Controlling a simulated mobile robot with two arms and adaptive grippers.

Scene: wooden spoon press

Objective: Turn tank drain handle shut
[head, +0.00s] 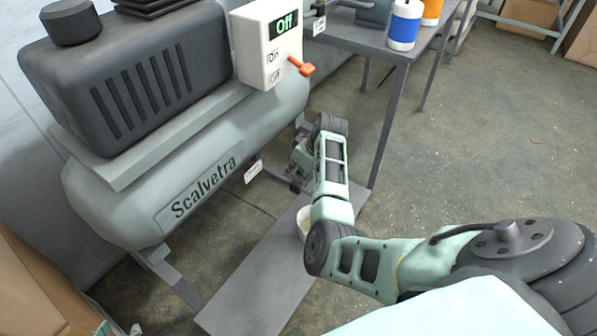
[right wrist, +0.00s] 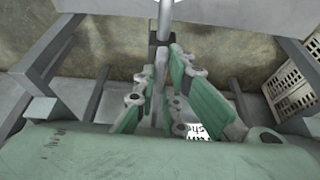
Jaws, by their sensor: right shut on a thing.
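The grey tank (head: 110,205) marked "Scalvetra" lies at the left in the head view. My right gripper (head: 298,172) is low beside the tank's right end, largely hidden behind my own arm. In the right wrist view my right gripper (right wrist: 162,78) has its green-padded fingers on both sides of a thin grey drain handle (right wrist: 158,88). It is shut on that handle, below a grey pipe (right wrist: 164,18). The handle's exact angle is hard to tell. My left gripper is not in view.
A control box (head: 268,45) reading "Off", with an orange lever (head: 302,67), stands above the tank. A grey workbench (head: 375,48) is to the right. A pale container (head: 303,222) and a grey board (head: 255,292) are below. Open floor lies right.

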